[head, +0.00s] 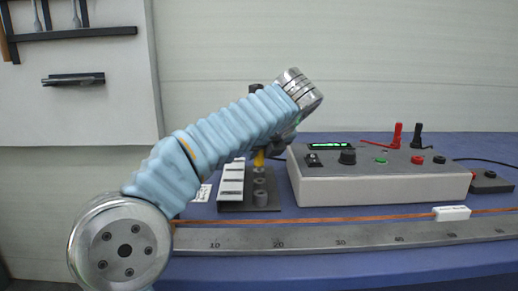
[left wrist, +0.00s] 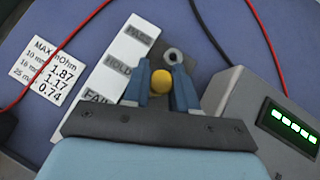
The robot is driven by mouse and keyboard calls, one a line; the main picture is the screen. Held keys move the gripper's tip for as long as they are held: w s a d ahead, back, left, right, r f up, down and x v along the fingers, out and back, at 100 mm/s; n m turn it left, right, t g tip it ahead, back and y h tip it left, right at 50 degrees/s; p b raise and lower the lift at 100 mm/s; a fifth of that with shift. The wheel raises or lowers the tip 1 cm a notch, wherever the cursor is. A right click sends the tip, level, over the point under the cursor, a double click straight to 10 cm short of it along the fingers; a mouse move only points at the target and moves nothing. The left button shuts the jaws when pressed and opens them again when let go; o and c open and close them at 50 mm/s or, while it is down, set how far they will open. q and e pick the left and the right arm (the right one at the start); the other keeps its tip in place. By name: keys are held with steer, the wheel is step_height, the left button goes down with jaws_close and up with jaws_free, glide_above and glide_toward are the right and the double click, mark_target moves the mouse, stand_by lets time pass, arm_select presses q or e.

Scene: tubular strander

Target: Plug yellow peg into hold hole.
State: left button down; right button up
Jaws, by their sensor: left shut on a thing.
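My left gripper (left wrist: 161,90) is shut on the yellow peg (left wrist: 161,82), which stands between its two blue fingers. In the head view the peg (head: 259,158) shows just below my arm, above a column of grey round sockets (head: 260,197). The white label strip (left wrist: 120,65) reads PASS, HOLD and FAIL. The peg is roughly beside the HOLD label. The hold hole is hidden under the peg and gripper, and I cannot tell whether the peg tip is in it. My right gripper is not in view.
A grey meter box (head: 380,179) with a green display stands right of the sockets. A card of mOhm limits (left wrist: 47,69) lies left of the strip. A metal ruler (head: 340,237) and copper wire run along the front.

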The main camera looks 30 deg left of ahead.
arm_select(q)
steer(key=shift+f, duration=0.55)
steer(key=c, duration=0.8)
jaws_free()
steer(key=p+v, duration=0.2)
steer(key=v, duration=1.1)
steer(key=shift+d+r+p, duration=0.25)
steer(key=shift+p, duration=0.05)
